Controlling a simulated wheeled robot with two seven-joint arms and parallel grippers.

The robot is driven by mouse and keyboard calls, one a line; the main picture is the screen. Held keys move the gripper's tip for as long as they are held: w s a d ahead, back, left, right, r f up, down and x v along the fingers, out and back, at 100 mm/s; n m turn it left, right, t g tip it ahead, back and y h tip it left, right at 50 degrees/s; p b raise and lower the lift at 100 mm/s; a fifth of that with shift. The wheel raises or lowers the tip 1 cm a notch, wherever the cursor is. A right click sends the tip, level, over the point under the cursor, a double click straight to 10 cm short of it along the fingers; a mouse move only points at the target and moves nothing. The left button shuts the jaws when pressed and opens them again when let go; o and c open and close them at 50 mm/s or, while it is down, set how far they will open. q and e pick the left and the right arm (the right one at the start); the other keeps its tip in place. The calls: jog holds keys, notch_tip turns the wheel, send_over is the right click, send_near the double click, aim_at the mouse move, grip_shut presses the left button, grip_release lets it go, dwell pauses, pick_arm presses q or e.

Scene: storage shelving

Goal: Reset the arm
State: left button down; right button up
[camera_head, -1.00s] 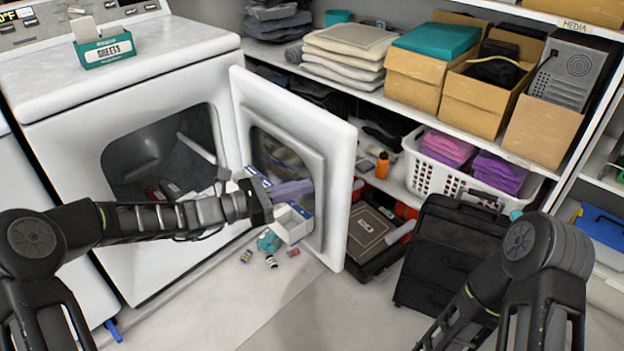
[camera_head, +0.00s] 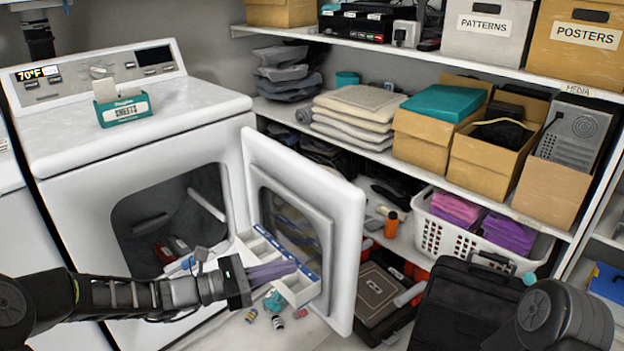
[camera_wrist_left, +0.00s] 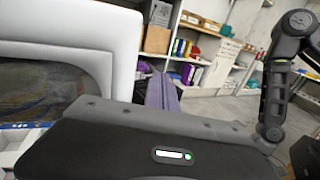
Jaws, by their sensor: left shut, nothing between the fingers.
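My left arm comes in from the left in the head view, in front of the open dryer. Its gripper (camera_head: 283,270) has purple fingers, shut and empty, close to the inner side of the open dryer door (camera_head: 345,215). The purple fingers also show in the left wrist view (camera_wrist_left: 160,92). My right arm shows only as a dark joint at the lower right of the head view and as an arm in the left wrist view; its gripper is out of sight.
The white dryer (camera_head: 75,215) stands open at left. A white divided tray (camera_head: 300,290) lies by the fingers. Small items (camera_head: 277,321) lie on the floor. A black case (camera_head: 465,305) and a shelf with a white basket (camera_head: 432,236) stand at right.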

pick_arm(q)
jog(key=s+a+f+m+g+y, duration=0.15)
jog(key=s+f+m+y, duration=0.35)
jog(key=f, duration=0.6)
jog(key=s+f+m+g+y, duration=0.25)
jog(key=s+f+m, duration=0.25)
jog(key=s+f, duration=0.45)
jog(key=s+a+f+m+g+y, duration=0.15)
jog(key=s+f+m+y, duration=0.35)
jog(key=f, duration=0.8)
jog(key=s+d+f+m+g, duration=0.2)
jog(key=s+d+f+m, duration=0.1)
jog(key=s+d+m, duration=0.55)
notch_tip(320, 180, up, 17)
jog(key=s+a+n+p, duration=0.1)
jog(key=a+n+p, duration=0.1)
jog(key=p, duration=1.4)
jog(key=shift+p, duration=0.35)
jog(key=shift+t+h, duration=0.25)
